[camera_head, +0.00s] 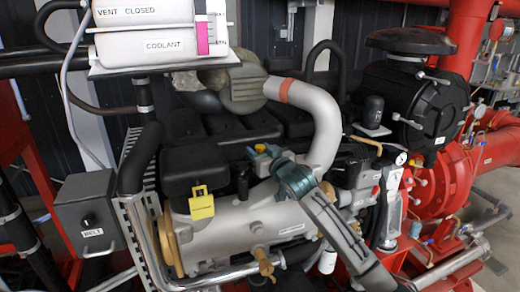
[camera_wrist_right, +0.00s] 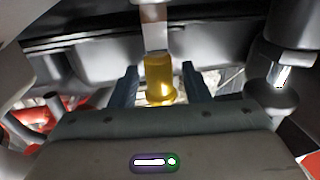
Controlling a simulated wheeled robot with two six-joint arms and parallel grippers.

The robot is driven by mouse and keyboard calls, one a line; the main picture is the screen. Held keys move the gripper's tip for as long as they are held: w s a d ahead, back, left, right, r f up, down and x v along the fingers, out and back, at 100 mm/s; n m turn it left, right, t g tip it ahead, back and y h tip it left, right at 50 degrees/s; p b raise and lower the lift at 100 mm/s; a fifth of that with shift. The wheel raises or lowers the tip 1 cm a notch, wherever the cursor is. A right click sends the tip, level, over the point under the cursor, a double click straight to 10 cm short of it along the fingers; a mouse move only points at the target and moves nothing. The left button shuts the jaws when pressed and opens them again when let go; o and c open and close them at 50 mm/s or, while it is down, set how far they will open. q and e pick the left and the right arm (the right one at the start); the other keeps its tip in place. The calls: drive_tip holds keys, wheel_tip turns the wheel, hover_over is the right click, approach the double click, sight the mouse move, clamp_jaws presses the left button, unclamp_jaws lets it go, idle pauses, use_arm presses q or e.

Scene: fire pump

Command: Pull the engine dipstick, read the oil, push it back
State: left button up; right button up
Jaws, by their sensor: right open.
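My right gripper (camera_head: 267,157) reaches in from the lower right over the engine (camera_head: 240,228) in the head view, with its blue-grey fingers near the top of the block. In the right wrist view the open fingers stand on either side of a yellow cylindrical piece (camera_wrist_right: 160,78), probably the dipstick handle, with a pale strip above it. Whether the fingers touch it cannot be told. A yellow tab-like part (camera_head: 201,204) also shows on the engine's front, left of the gripper. No oil level is visible. My left gripper is out of view.
A coolant tank (camera_head: 150,35) stands above the engine at the upper left. A grey belt box (camera_head: 88,212) is at the left. A silver pipe (camera_head: 318,118) curves down behind the gripper. A black air filter (camera_head: 412,98) and red pump piping (camera_head: 450,180) are at the right.

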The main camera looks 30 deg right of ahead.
clamp_jaws()
wheel_tip(320, 180, down, 4)
drive_tip(key=shift+b, duration=1.05)
unclamp_jaws()
drive_tip(key=shift+s, duration=0.15)
drive_tip(key=s+b, duration=0.1)
drive_tip(key=s, duration=0.2)
drive_tip(key=s+b, duration=0.1)
drive_tip(key=s, duration=0.1)
drive_tip(key=s+b, duration=0.1)
drive_tip(key=s, duration=0.2)
drive_tip(key=shift+s+a+f, duration=0.1)
drive_tip(key=shift+s+a, duration=0.2)
drive_tip(key=shift+s, duration=0.05)
drive_tip(key=shift+s+a+b, duration=0.15)
drive_tip(key=shift+s+b, duration=0.2)
drive_tip(key=shift+s, duration=0.55)
